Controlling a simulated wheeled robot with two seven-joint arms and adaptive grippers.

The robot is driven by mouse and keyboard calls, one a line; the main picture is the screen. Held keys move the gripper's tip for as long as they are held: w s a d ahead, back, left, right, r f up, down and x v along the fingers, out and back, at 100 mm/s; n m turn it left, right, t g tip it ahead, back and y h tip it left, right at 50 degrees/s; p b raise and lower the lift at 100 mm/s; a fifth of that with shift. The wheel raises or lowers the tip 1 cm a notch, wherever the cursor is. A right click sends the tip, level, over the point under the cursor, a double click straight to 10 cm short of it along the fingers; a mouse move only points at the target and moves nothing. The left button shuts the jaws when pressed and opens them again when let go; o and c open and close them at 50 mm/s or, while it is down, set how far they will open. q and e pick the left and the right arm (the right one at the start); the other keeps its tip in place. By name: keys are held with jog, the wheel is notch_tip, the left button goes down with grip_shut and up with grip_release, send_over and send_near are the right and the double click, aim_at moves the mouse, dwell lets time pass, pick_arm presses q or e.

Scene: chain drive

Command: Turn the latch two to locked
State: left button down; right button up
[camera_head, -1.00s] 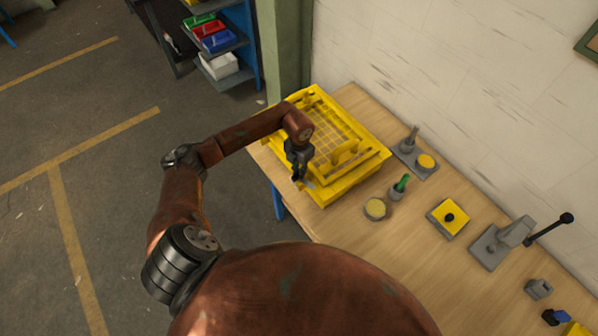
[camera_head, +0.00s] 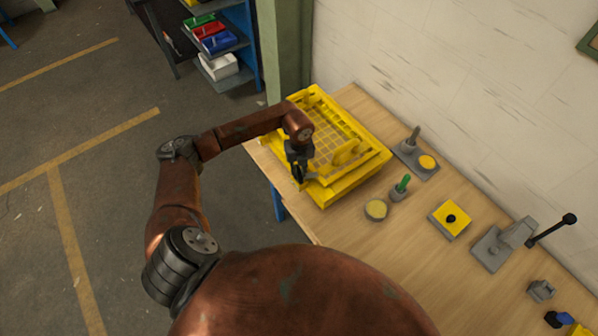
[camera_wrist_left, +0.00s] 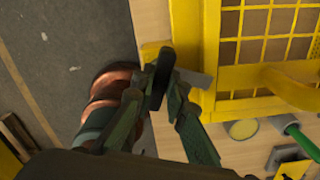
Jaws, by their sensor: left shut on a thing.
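A yellow guard (camera_head: 368,171) with a mesh panel lies on the far left end of the bench. A small grey latch (camera_wrist_left: 196,78) sits at the guard's near left corner. My left gripper (camera_head: 298,172) is at that corner, pointing down. In the left wrist view, the left gripper (camera_wrist_left: 163,82) is shut on the latch, whose free end sticks out to the right over the yellow edge. The fingers hide the latch's other end, and its pivot cannot be made out. My right gripper is not in view.
Right of the guard stand a round yellow-topped piece (camera_head: 376,209), a green-handled tool in a holder (camera_head: 399,188), a grey plate with a post (camera_head: 415,158), a yellow square block (camera_head: 450,219) and a grey lever device (camera_head: 503,242). A wall runs behind the bench.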

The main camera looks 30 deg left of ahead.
aim_at(299, 172)
pick_arm(q)
jog(key=shift+w+r+n, duration=0.1)
jog(key=shift+n, duration=2.1)
jog(key=c, duration=2.3)
grip_release()
jog(key=o, duration=0.4)
jog(key=shift+c, duration=0.2)
notch_tip(299, 172, up, 12)
